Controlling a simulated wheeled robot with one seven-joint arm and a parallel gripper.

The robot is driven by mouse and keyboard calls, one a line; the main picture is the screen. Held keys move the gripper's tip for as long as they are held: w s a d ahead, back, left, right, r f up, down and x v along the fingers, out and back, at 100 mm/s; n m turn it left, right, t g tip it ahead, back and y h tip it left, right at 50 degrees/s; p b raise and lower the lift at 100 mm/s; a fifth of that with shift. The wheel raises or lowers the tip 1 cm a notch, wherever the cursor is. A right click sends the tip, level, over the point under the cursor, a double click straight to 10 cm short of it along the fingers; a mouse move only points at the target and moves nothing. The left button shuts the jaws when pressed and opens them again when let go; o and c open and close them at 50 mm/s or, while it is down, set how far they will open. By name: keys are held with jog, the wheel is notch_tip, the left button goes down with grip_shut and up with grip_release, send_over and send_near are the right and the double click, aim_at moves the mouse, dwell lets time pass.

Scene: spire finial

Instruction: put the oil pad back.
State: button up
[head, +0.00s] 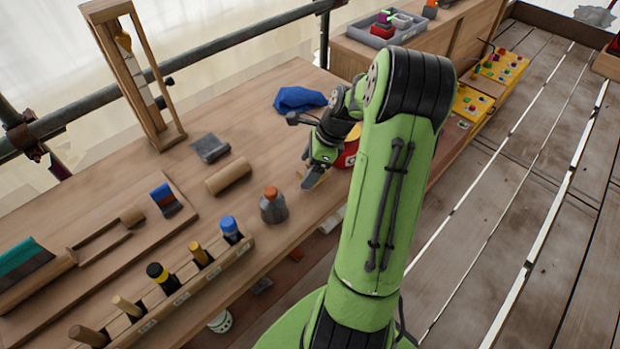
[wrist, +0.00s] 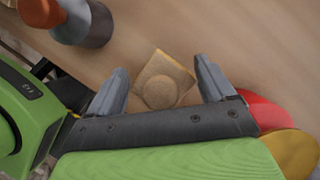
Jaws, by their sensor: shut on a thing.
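A tan, squarish pad with a round raised middle, which I take to be the oil pad (wrist: 163,80), is between the two grey fingers of my gripper (wrist: 162,70) in the wrist view. My gripper is shut on it. In the head view my gripper (head: 312,178) is near the front edge of the wooden bench, and a small yellowish part of the pad (head: 318,180) shows by the fingers.
A grey bottle with an orange-brown top (head: 273,206) stands left of my gripper. A blue cloth (head: 299,100), a wooden cylinder (head: 228,176) and a dark grey folded piece (head: 210,148) lie on the bench (head: 245,130). A wooden rack (head: 190,291) holds several handled tools in front.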

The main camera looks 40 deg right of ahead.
notch_tip(320, 180, down, 3)
jog(key=shift+r+b, duration=0.1)
jog(key=shift+b, duration=0.2)
jog(key=shift+r, duration=0.15)
